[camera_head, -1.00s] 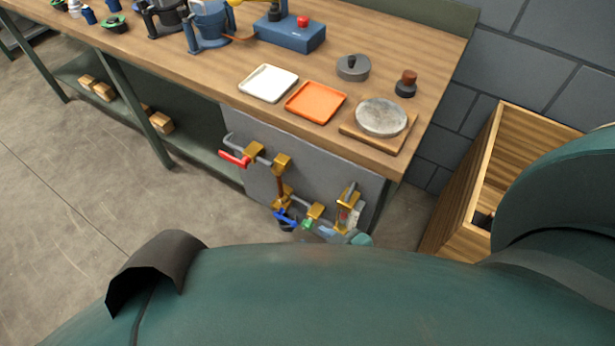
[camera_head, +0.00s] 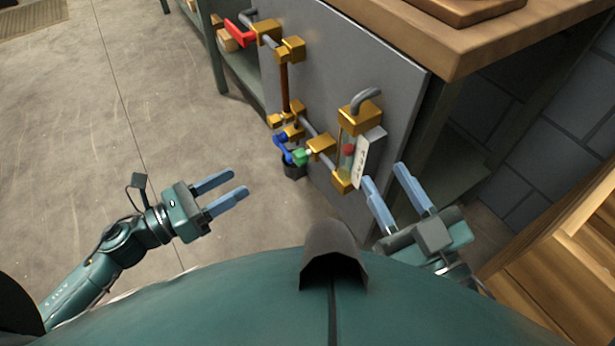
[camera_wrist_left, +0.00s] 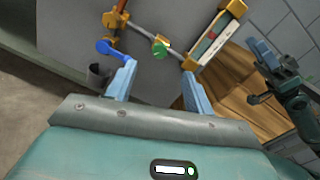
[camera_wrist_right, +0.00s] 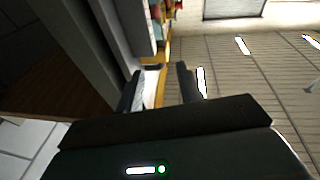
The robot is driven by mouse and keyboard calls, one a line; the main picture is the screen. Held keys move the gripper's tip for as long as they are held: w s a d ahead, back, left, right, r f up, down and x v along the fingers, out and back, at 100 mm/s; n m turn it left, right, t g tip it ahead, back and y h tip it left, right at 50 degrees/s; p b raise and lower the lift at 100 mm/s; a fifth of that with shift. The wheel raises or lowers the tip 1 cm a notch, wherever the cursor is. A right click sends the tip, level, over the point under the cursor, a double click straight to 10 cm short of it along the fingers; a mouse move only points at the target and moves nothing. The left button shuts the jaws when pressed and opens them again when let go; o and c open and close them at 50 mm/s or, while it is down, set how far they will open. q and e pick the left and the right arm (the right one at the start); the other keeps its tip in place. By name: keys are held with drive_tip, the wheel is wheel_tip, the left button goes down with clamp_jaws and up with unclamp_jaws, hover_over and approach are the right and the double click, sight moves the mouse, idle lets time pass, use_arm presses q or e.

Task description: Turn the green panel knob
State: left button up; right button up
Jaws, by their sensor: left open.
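The small green knob (camera_head: 301,157) sits low on the pipework of the grey panel (camera_head: 310,65), just right of a blue lever (camera_head: 281,149). In the left wrist view the green knob (camera_wrist_left: 160,48) shows ahead, between and beyond the fingertips. My left gripper (camera_head: 229,184) is open and empty, left of the knob and apart from it. My right gripper (camera_head: 384,174) has its fingers spread, beside the panel's right side near a white tag (camera_head: 369,157). In the right wrist view the fingers (camera_wrist_right: 159,86) are apart; the knob cannot be made out there.
A red lever (camera_head: 240,33) is at the panel's upper left. A sight glass (camera_head: 347,157) in brass fittings stands right of the knob. A dark cup (camera_head: 293,168) is below the blue lever. A wooden crate (camera_head: 565,240) is at right. The floor at left is clear.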

sight(295, 160)
use_arm(q)
drive_tip(key=w+d, duration=0.2)
drive_tip(key=d, duration=0.1)
drive_tip(key=w+d+f+m, duration=0.1)
drive_tip(key=w+d, duration=0.2)
drive_tip(key=d, duration=0.1)
drive_tip(key=w+d+m+b, duration=0.1)
drive_tip(key=w+d, duration=0.2)
drive_tip(key=d, duration=0.1)
drive_tip(key=shift+f+g, duration=0.25)
drive_tip(key=shift+g, duration=0.15)
drive_tip(key=shift+s, duration=0.1)
